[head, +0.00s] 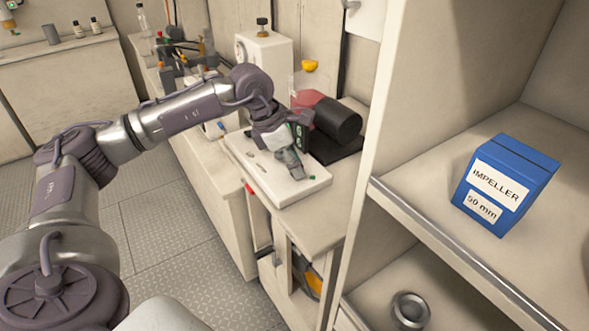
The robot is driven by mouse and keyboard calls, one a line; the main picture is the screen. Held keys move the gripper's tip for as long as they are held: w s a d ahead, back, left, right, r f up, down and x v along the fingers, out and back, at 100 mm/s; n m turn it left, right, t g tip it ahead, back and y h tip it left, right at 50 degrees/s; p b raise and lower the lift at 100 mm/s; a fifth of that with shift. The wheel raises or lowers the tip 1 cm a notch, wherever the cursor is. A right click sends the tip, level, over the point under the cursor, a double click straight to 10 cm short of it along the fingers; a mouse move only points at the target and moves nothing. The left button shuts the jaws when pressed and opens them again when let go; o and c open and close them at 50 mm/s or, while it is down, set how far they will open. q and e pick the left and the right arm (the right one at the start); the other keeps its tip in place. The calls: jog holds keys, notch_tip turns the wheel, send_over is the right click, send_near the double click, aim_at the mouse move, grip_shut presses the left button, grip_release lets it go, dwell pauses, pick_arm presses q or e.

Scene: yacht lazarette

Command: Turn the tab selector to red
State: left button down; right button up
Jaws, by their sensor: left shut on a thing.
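My left arm reaches in from the left, over a white board (283,196) on the counter. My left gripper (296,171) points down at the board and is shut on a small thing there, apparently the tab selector. The gripper covers that thing, so I cannot make out its shape or which colour it points to. A few small grey marks or parts show on the board around the gripper. My right gripper is not in view.
A black cylinder (338,121) on a dark base stands close behind the gripper. A white box with a dial (264,55) and several bottles stand farther back.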

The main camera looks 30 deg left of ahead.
pick_arm(q)
jog(key=n+b, duration=0.1)
jog(key=n, duration=0.1)
jog(key=shift+n+t+y, duration=0.3)
jog(key=shift+t+y, duration=0.1)
jog(key=shift+n+b, duration=0.3)
jog(key=shift+b, duration=0.1)
jog(key=shift+n, duration=0.3)
jog(key=c, duration=0.8)
grip_release()
jog(key=shift+r, duration=0.1)
jog(key=v, duration=1.1)
jog(key=shift+s+d+r, duration=0.1)
jog(key=shift+s+r, duration=0.15)
jog(key=shift+r, duration=0.15)
